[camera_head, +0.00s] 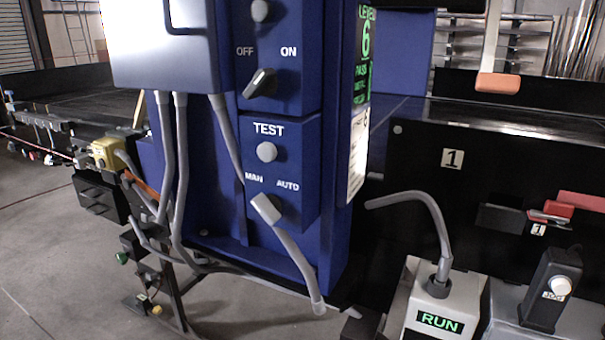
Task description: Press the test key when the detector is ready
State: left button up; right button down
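The detector is a dark blue cabinet (218,190) in the middle of the view. Its test key (267,152) is a round grey button under the word TEST, and nothing covers it. The OFF/ON knob (261,83) is above it, its pale edge slanting up to the right. A MAN/AUTO selector (266,207) is below, partly hidden by a pale grey end piece. A display (366,45) on the right side, seen at a steep angle, shows green text with LEVEL and 6; its smaller lines are hard to read. Neither of my grippers is in view.
A grey box (165,45) with cables hangs at the cabinet's upper left. The black conveyor side (420,150) is behind.

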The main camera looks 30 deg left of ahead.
aim_at(267, 153)
jog(key=u, duration=1.15)
